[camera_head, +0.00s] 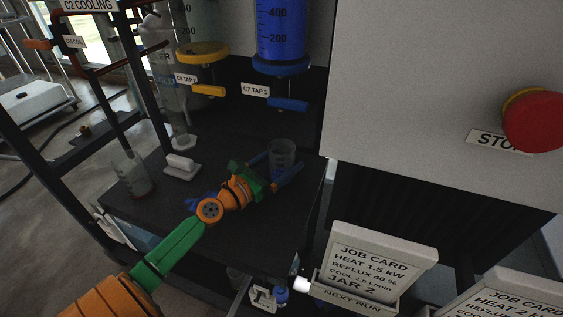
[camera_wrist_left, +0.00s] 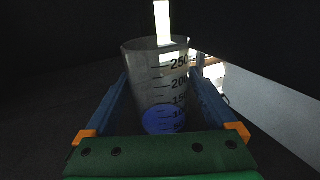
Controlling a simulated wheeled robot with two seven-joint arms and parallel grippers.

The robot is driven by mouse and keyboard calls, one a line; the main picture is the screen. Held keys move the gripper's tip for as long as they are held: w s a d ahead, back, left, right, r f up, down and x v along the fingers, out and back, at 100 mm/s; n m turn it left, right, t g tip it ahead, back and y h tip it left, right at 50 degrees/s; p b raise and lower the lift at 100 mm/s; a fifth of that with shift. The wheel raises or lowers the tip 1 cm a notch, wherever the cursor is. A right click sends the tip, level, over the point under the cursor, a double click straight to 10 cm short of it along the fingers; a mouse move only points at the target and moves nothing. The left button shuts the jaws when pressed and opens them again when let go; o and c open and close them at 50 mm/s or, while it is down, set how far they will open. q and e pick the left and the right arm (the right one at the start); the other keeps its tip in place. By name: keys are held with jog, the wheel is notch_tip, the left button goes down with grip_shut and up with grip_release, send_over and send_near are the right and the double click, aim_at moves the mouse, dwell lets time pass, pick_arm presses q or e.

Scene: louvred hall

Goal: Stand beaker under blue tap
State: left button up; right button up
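My left gripper (camera_head: 277,168) has one blue finger on each side of the beaker. In the left wrist view the beaker (camera_wrist_left: 158,85) fills the space between the fingers (camera_wrist_left: 160,95), its graduations facing me. A blue round patch shows low in or through it. The fingers lie very close to its sides; whether they press on it, I cannot tell. My right gripper is not in view.
Above the tap hangs a blue graduated vessel (camera_head: 282,30). A yellow tap (camera_head: 208,90) is to its left. A glass cylinder (camera_head: 134,172) stands at the bench's left. A white panel with a red stop button (camera_head: 535,120) and a job card holder (camera_head: 375,265) are at right.

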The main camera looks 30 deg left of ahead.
pick_arm(q)
jog(key=shift+r, duration=0.1)
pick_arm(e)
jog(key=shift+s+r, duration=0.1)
pick_arm(q)
jog(key=shift+s, duration=0.2)
jog(key=s, duration=0.3)
jog(key=s+a+b, duration=0.1)
jog(key=s, duration=0.3)
jog(key=s+b, duration=0.1)
jog(key=s, duration=0.2)
jog(key=shift+s+a, duration=0.25)
jog(key=shift+a, duration=0.1)
jog(key=shift+s, duration=0.5)
jog(key=shift+a, duration=0.1)
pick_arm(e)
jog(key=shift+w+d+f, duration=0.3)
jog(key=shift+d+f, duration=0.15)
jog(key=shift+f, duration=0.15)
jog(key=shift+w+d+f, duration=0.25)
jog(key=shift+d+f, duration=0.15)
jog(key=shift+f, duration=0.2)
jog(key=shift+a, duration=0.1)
